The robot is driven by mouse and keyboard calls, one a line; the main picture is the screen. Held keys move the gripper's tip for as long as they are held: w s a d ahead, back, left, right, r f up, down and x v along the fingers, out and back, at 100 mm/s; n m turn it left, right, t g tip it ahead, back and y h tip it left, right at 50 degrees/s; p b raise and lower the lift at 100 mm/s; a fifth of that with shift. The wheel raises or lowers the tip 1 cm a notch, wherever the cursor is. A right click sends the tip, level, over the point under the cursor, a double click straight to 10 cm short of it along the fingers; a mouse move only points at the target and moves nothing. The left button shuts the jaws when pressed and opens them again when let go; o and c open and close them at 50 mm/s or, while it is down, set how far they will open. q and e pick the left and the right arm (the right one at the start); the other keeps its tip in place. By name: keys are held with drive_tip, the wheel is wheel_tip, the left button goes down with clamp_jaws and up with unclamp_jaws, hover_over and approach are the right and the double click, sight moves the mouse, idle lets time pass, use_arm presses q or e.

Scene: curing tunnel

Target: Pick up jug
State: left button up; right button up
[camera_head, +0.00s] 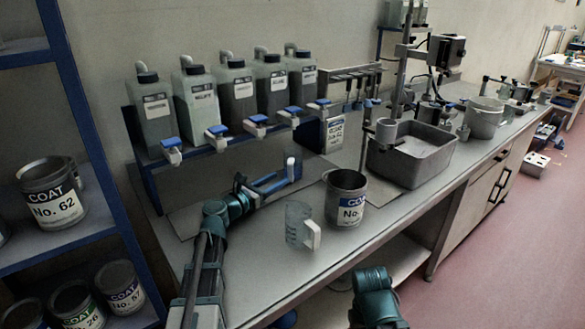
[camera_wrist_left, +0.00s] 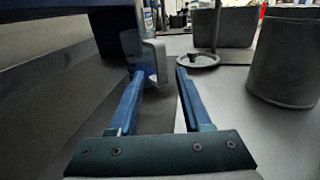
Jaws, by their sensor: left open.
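The jug (camera_head: 298,224), a clear vessel with a white handle on its right, stands upright on the bench near the front edge. A labelled can stands just behind it to the right. My left gripper (camera_head: 280,180) is open behind the jug and a little to the left of it, under the right end of the bottle rack. Its blue fingers (camera_wrist_left: 160,74) are apart in the left wrist view, with a pale upright piece near the left fingertip; I cannot tell what it is. I cannot make out the jug in that view. My right gripper is not in view.
The grey can (camera_head: 345,202) also shows in the left wrist view (camera_wrist_left: 284,62). A rack of tapped bottles (camera_head: 238,98) runs behind my left arm. A grey basin (camera_head: 412,158) stands further right. Shelves with paint cans (camera_head: 50,194) are at the left.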

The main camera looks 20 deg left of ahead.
use_arm(q)
drive_tip(key=x, duration=0.5)
drive_tip(key=shift+w+f+b, duration=0.15)
drive_tip(key=shift+f+b, duration=0.15)
drive_tip(key=shift+f, duration=0.05)
clamp_jaws()
idle(1.1)
